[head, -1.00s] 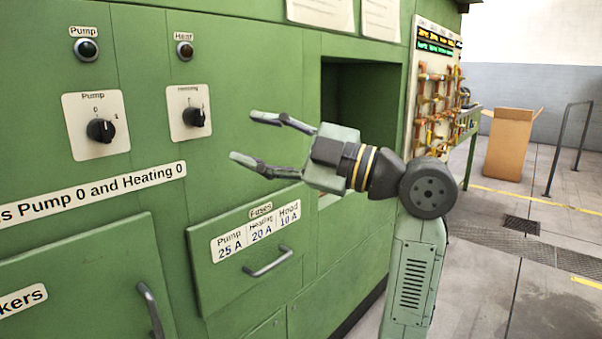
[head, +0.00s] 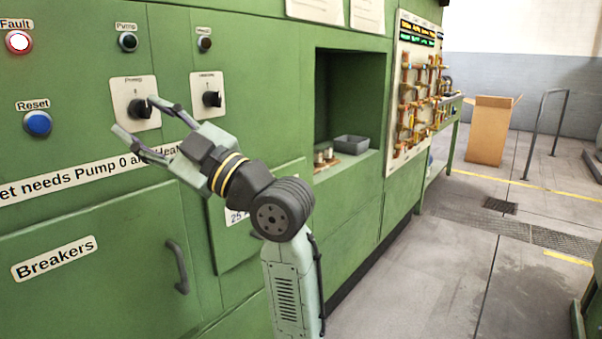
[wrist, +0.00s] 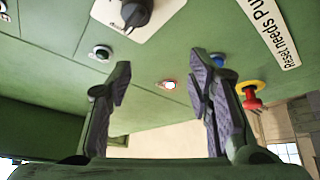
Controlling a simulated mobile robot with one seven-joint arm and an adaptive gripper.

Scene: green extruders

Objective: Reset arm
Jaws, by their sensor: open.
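My gripper (head: 132,118) is open and empty in the head view, in front of the green cabinet near the Pump knob (head: 137,106). The arm bends up from lower centre and points up and left. In the wrist view my gripper (wrist: 160,95) shows two spread fingers with nothing between them. The blue Reset button (head: 38,124) is on the cabinet left of the gripper. It also shows in the wrist view (wrist: 217,60), partly behind the right finger. The lit red Fault button (head: 18,42) is above it.
The Heating knob (head: 212,98) is right of the gripper. A red knob on a yellow base (wrist: 252,98) shows in the wrist view. The Breakers door (head: 90,280) has a protruding handle (head: 177,266). An alcove holds a grey bin (head: 351,144). Floor at right is mostly clear.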

